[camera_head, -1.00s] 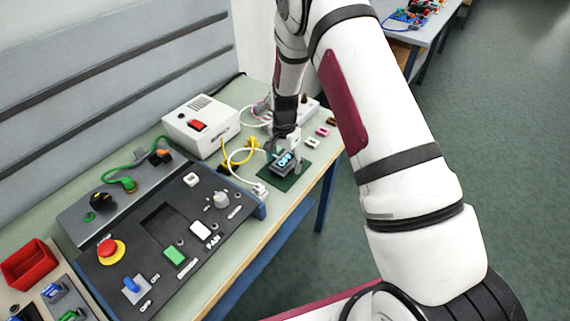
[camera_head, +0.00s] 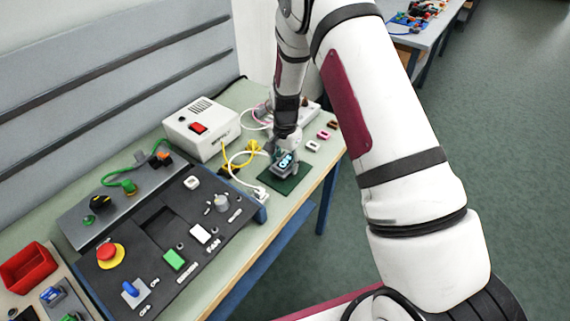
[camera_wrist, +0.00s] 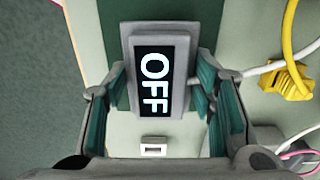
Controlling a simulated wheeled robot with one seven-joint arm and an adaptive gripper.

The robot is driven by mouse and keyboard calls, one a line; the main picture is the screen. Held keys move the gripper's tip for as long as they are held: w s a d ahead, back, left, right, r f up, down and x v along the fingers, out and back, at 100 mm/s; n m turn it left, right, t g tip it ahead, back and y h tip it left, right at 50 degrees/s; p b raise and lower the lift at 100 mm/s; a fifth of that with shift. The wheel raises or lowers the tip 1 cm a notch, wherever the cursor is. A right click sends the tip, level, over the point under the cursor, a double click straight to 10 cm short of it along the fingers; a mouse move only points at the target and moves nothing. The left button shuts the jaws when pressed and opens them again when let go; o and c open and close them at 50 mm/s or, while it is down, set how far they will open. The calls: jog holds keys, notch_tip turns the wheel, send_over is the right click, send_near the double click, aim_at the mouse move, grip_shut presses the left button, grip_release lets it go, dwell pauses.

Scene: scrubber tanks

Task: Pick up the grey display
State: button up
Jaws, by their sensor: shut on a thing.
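The grey display (camera_wrist: 156,70) has a black screen with "OFF" in pale letters and fills the middle of the wrist view. In the head view the display (camera_head: 284,164) is small, over the dark green mat (camera_head: 288,184). My gripper (camera_wrist: 161,95) has a teal-padded finger on each side of the display and is shut on it. In the head view my gripper (camera_head: 284,152) points down at the mat. I cannot tell whether the display touches the mat or is slightly above it.
A white box with a red switch (camera_head: 202,128) stands left of the mat. A yellow plug (camera_wrist: 287,82) and white cable lie close to the gripper. A dark control panel (camera_head: 165,235) fills the left front. A small white block (camera_wrist: 153,146) lies beyond the mat.

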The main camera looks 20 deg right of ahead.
notch_tip(320, 180, up, 2)
jog(key=shift+w+r, duration=0.1)
jog(key=shift+s+d+r, duration=0.2)
jog(key=shift+s, duration=0.55)
jog(key=s+d+r, duration=0.1)
jog(key=s+d, duration=0.2)
jog(key=s, duration=1)
notch_tip(320, 180, up, 8)
jog(key=s+p, duration=0.1)
jog(key=p, duration=0.2)
jog(key=shift+d, duration=0.3)
jog(key=shift+a, duration=0.1)
jog(key=shift+w+a+p, duration=0.2)
jog(key=shift+w+a, duration=0.1)
jog(key=shift+a, duration=3.1)
jog(key=shift+w+a+p, duration=0.15)
jog(key=shift+w+a, duration=0.15)
jog(key=shift+a, duration=3.1)
jog(key=shift+w+a+p, duration=0.2)
jog(key=shift+w+a, duration=0.1)
jog(key=shift+a, duration=3.1)
